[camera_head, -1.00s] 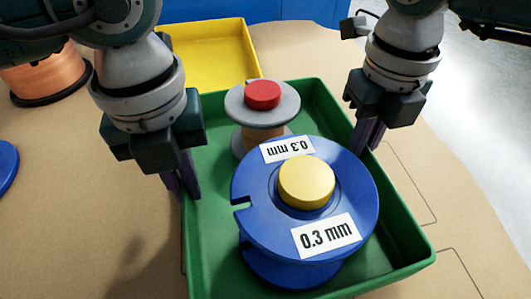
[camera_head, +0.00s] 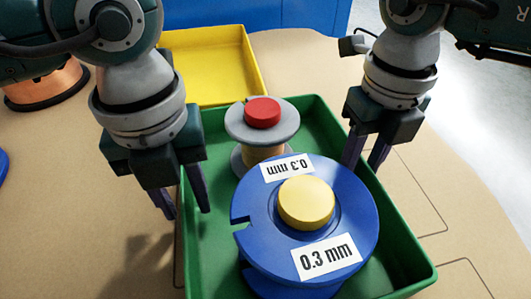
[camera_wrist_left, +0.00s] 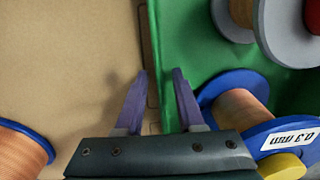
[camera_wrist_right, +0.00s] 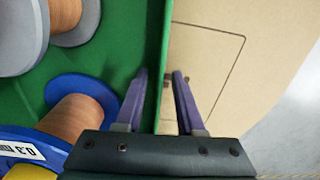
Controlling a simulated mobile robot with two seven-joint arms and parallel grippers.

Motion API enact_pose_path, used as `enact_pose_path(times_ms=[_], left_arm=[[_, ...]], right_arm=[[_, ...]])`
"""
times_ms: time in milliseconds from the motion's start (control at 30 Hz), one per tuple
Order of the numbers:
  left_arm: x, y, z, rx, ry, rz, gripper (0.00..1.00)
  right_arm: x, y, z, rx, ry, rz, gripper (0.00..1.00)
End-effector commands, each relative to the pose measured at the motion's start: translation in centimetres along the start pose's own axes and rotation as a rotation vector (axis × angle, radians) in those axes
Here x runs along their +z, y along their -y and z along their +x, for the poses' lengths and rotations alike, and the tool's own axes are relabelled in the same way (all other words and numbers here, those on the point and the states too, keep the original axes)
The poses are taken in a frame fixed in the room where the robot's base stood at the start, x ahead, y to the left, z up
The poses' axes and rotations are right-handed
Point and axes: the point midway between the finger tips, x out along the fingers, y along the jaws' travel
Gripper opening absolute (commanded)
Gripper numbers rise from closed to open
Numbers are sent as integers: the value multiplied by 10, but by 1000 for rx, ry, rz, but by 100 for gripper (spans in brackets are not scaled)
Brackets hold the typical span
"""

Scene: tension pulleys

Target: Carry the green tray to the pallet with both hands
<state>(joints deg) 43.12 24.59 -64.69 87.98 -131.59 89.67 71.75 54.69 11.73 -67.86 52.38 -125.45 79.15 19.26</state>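The green tray (camera_head: 407,239) stands on the brown surface. It holds a large blue spool (camera_head: 255,222) with a yellow knob and 0.3 mm labels, and a smaller grey spool (camera_head: 285,128) with a red knob. My left gripper (camera_head: 185,211) is open, its fingers on either side of the tray's left wall; the left wrist view shows the wall between the fingers (camera_wrist_left: 157,75). My right gripper (camera_head: 364,165) is open at the right wall, which runs between its fingers in the right wrist view (camera_wrist_right: 159,80). I cannot make out a pallet.
A yellow bin (camera_head: 215,70) stands behind the tray. A copper-coloured spool (camera_head: 45,85) is at the back left. A blue spool (camera_wrist_left: 25,145) lies left of the tray in the left wrist view. The brown surface right of the tray is clear.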

Motion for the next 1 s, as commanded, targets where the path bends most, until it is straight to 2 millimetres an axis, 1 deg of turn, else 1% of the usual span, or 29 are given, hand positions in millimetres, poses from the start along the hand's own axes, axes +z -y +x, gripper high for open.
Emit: enact_pose_path(times_ms=[167,400,533,633,767,867,1000], left_arm=[[2,0,-28,-3,6,1,37],[2,0,-82,-3,5,0,37],[1,0,-103,-2,4,0,37],[0,0,-113,0,2,0,37],[0,0,-118,0,1,0,37],[0,0,-118,1,0,0,37],[0,0,-118,0,0,0,37]], right_arm=[[0,0,0,0,0,0,37],[0,0,0,0,0,0,37],[0,0,0,0,0,0,37],[0,0,0,0,0,0,37],[0,0,-6,0,1,0,37],[1,1,-19,-1,4,-2,37],[2,1,-50,-2,7,-2,37]])
